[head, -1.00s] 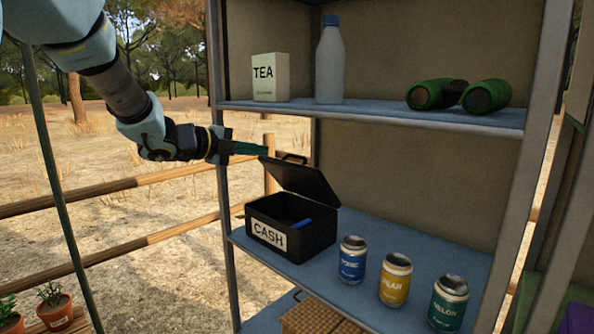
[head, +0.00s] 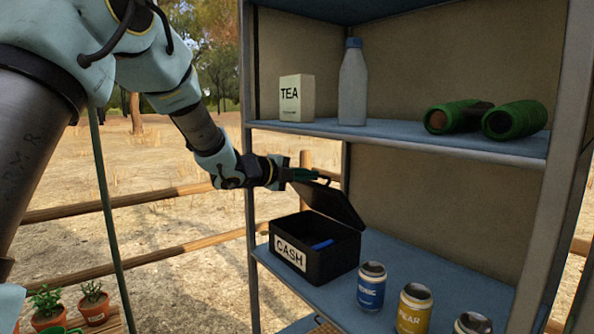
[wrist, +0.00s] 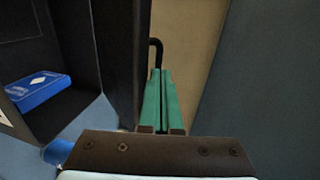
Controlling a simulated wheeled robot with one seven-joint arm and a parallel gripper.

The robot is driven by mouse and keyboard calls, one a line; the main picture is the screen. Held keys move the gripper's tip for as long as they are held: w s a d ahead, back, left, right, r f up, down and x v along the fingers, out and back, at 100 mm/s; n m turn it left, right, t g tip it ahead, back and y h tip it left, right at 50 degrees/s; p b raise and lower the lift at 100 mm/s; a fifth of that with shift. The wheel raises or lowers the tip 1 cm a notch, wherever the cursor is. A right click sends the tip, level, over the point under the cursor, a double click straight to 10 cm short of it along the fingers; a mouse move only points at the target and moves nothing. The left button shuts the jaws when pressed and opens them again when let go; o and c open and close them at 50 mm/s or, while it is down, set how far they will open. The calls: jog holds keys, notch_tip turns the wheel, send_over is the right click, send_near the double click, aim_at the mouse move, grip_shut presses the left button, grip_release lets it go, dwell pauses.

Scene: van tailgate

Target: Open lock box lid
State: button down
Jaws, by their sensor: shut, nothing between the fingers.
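The black lock box (head: 341,262), labelled CASH, stands on the shelf with its lid (head: 330,202) raised well up and its inside showing. A blue item (head: 322,244) lies inside; it also shows in the wrist view (wrist: 38,90). A dark handle (head: 318,179) is at the lid's upper edge. My gripper (head: 303,174) is shut and empty at that upper edge. In the wrist view my green fingers (wrist: 160,80) lie together beside the lid (wrist: 118,60), near the handle (wrist: 156,46). Whether they touch the lid is unclear.
Several cans stand right of the box, the blue one (head: 371,287) nearest. The upper shelf (head: 400,138) above holds a tea box (head: 297,98), a bottle (head: 353,85) and green binoculars (head: 487,119). A shelf post (head: 250,170) rises left of the box.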

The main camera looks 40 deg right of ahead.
jog(key=shift+d+f, duration=0.1)
jog(key=shift+d, duration=0.35)
jog(key=shift+s, duration=0.1)
jog(key=shift+d+r+p, duration=0.35)
jog(key=shift+r+p, duration=0.2)
jog(key=shift+p, duration=0.6)
jog(key=shift+d+r+y+p, duration=0.25)
jog(key=shift+d+y+p, duration=0.3)
jog(key=shift+p, duration=0.55)
jog(key=shift+d+p, duration=0.3)
jog(key=shift+d+r, duration=0.1)
jog(key=shift+d, duration=0.65)
jog(key=shift+s, duration=0.1)
